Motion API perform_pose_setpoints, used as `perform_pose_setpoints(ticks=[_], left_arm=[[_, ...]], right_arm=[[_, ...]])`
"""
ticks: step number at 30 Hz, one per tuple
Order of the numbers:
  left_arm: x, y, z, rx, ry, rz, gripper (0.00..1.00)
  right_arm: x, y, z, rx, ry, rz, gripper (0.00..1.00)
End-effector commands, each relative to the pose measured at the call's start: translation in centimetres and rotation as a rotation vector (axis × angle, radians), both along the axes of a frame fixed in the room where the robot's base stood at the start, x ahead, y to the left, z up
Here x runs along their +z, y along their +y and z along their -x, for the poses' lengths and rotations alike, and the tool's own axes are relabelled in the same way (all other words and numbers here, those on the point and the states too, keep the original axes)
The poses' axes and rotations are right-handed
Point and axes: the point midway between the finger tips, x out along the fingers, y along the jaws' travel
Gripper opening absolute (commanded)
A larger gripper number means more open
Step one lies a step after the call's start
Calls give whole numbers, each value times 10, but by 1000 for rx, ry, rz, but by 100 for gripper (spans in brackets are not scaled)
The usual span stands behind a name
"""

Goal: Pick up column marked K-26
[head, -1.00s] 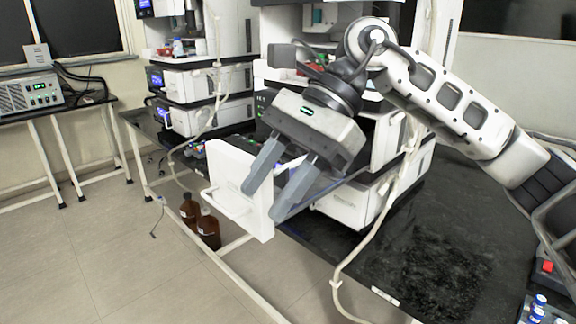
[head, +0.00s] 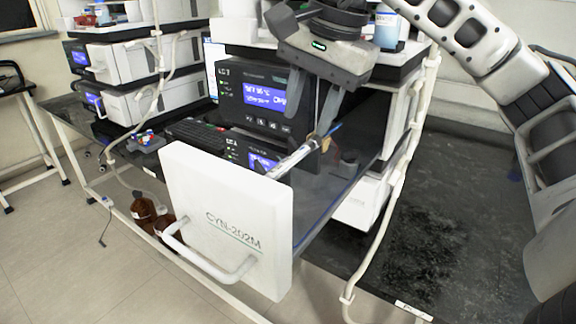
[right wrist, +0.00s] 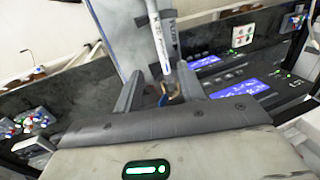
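A slim silver column (head: 291,161) with a pale label slants up to the right just behind the white door panel. In the right wrist view the column (right wrist: 157,42) runs between my fingers; its small print seems to begin with K, but I cannot read it all. My right gripper (head: 312,132) points down at the column's upper end, with its fingers apart. In the right wrist view the fingers of the right gripper (right wrist: 158,82) stand on either side of the column, with gaps visible. Whether either finger touches it is unclear. My left gripper is not in view.
The white door panel (head: 222,205) marked CYN-202M stands swung out in front of the column. Instruments with lit blue screens (head: 262,95) are close behind the gripper. A white tube (head: 392,205) hangs to the right. The black bench top (head: 425,250) at right is clear.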

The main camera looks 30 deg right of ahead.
Motion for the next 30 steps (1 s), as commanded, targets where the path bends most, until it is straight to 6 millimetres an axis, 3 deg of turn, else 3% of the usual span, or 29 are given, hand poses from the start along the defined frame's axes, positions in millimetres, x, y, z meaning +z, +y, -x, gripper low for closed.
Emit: perform_pose_setpoints(ticks=[3, 10, 18, 27, 30], left_arm=[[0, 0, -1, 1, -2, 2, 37], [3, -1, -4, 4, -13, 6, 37], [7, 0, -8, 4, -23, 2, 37], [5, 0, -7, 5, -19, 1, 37], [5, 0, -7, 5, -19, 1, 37]], right_arm=[[-16, 2, -4, 1, 2, 1, 39], [-31, 6, -7, 2, 1, 0, 39], [-67, 14, -16, 1, 2, -1, 39], [-73, 15, -17, 1, 0, -2, 39], [-73, 15, -17, 1, 0, -2, 14]])
